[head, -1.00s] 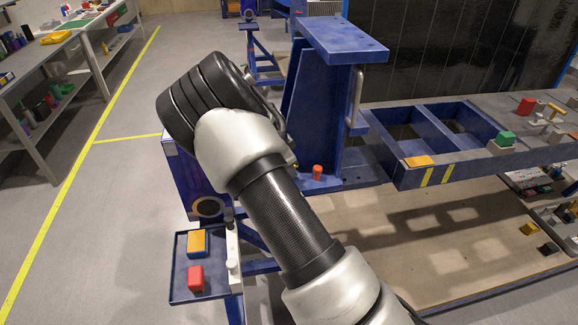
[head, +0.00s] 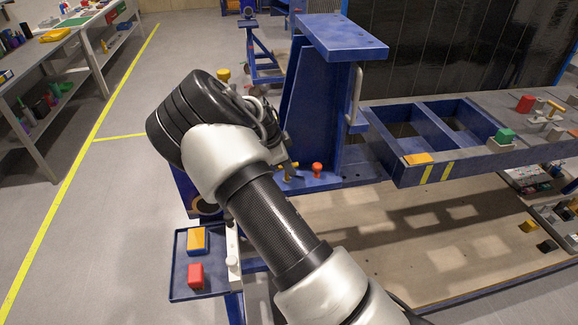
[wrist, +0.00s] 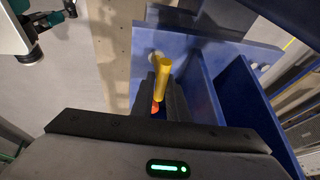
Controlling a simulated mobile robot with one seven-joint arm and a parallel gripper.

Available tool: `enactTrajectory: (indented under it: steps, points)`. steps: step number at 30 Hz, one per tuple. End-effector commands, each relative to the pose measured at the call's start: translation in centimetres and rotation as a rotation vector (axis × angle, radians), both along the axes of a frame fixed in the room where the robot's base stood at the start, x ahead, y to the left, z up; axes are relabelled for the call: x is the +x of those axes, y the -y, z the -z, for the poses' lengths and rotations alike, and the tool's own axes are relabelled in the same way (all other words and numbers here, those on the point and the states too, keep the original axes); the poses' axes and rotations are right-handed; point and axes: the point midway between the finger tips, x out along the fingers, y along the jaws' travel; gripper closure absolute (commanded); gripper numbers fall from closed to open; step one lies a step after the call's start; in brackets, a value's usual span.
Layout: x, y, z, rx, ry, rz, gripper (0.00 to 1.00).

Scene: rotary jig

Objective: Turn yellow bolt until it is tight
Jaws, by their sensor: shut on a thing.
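The yellow bolt (wrist: 163,75) stands between the two dark fingers of my gripper (wrist: 160,98) in the wrist view, its round yellow shaft rising above them. My gripper is shut on it. In the head view the gripper is mostly hidden behind my wrist, and a small yellow part (head: 288,178) shows just below it on the blue jig base (head: 345,178). A red bolt (head: 317,170) stands to its right on the same base. In the wrist view a bit of orange-red shows low between the fingers. The bolt's seat is hidden.
The tall blue jig column (head: 315,100) with a grey handle (head: 355,95) rises close behind the gripper. A blue frame (head: 440,150) extends to the right. A small blue tray (head: 215,290) holds a yellow and a red block at lower left.

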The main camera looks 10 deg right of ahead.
Motion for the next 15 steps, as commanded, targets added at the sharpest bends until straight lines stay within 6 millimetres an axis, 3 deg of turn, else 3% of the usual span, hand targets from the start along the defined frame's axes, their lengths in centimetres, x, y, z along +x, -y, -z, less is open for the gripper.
enactTrajectory:
  steps: [1,3,15]
  points:
    - [0.13,-0.24,0.05,0.003,0.004,-0.002,0.81]
    - [0.11,-0.21,0.04,0.003,0.004,-0.002,0.69]
    - [-0.04,-0.38,-0.59,0.002,0.002,-0.002,0.69]
